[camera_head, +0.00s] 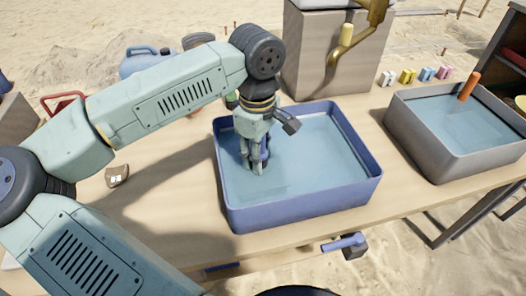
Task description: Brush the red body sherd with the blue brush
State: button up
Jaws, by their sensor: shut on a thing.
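My gripper (256,167) points down into the blue tub (300,218) of water, near its left side. It is shut on a slim blue thing (265,147), which looks like the handle of the blue brush. The fingers hide most of it, and its bristles cannot be made out. No red body sherd can be made out in the water. A small brown piece (117,175) with a white mark lies on the table to the left of the tub. I cannot tell whether it is a sherd.
A grey tub (440,165) of water with an orange handle (469,86) stands at the right. Several small coloured blocks (427,74) lie behind it. A stone-like block (330,75) with a brass fitting (358,38) stands behind the blue tub. A blue jerrycan (140,60) is at the back left.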

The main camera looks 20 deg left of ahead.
jog(key=shift+s+a+b, duration=0.15)
jog(key=shift+s+a, duration=0.15)
jog(key=shift+s, duration=0.2)
jog(key=shift+s+a+b, duration=0.15)
jog(key=shift+s+a, duration=0.15)
jog(key=shift+s, duration=0.2)
jog(key=shift+w+d+f+b, duration=0.1)
jog(key=shift+w+d+b, duration=0.1)
jog(key=shift+w+d, duration=0.3)
jog(key=shift+w+d+b, duration=0.2)
jog(key=shift+w+d, duration=0.05)
jog(key=shift+w, duration=0.4)
jog(key=shift+w+d+f+b, duration=0.1)
jog(key=shift+w+d+b, duration=0.1)
jog(key=shift+w+d, duration=0.3)
